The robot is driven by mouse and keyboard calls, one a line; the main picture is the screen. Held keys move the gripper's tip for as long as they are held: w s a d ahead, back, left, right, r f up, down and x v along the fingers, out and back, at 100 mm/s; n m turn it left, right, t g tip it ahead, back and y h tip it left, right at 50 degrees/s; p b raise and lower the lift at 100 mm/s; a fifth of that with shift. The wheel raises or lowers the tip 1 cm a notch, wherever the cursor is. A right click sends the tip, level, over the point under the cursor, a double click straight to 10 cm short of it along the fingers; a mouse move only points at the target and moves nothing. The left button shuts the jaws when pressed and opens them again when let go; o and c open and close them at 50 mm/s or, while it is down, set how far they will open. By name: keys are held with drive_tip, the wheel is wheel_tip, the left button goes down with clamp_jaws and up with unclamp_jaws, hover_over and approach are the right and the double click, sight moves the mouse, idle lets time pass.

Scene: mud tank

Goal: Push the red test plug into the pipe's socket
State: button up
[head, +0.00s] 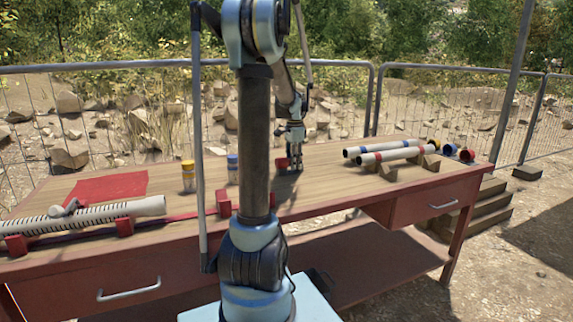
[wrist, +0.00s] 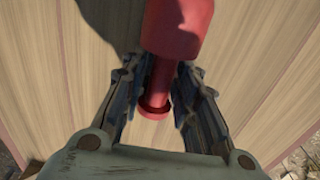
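The red test plug (wrist: 180,30) has a thick round body, a thin stem and a small flanged end. In the wrist view my gripper (wrist: 163,75) has its fingertips closed in on both sides of the stem, with the flange between the fingers. In the head view my gripper (head: 290,160) points down at the table's far side, and part of the red plug (head: 282,163) shows at its tips. A white ribbed pipe (head: 110,211) with a short side branch (head: 68,207) lies on red supports at the left. I cannot make out an open socket on it.
Two white banded pipes (head: 385,155) rest on wooden cradles at the right, with red and blue caps (head: 466,155) beside them. A yellow-topped jar (head: 188,176), a blue-topped jar (head: 232,168) and a red cloth (head: 110,187) lie left of my gripper. Bare wood (head: 310,185) surrounds it.

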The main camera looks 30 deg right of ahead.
drive_tip(key=shift+r, duration=4)
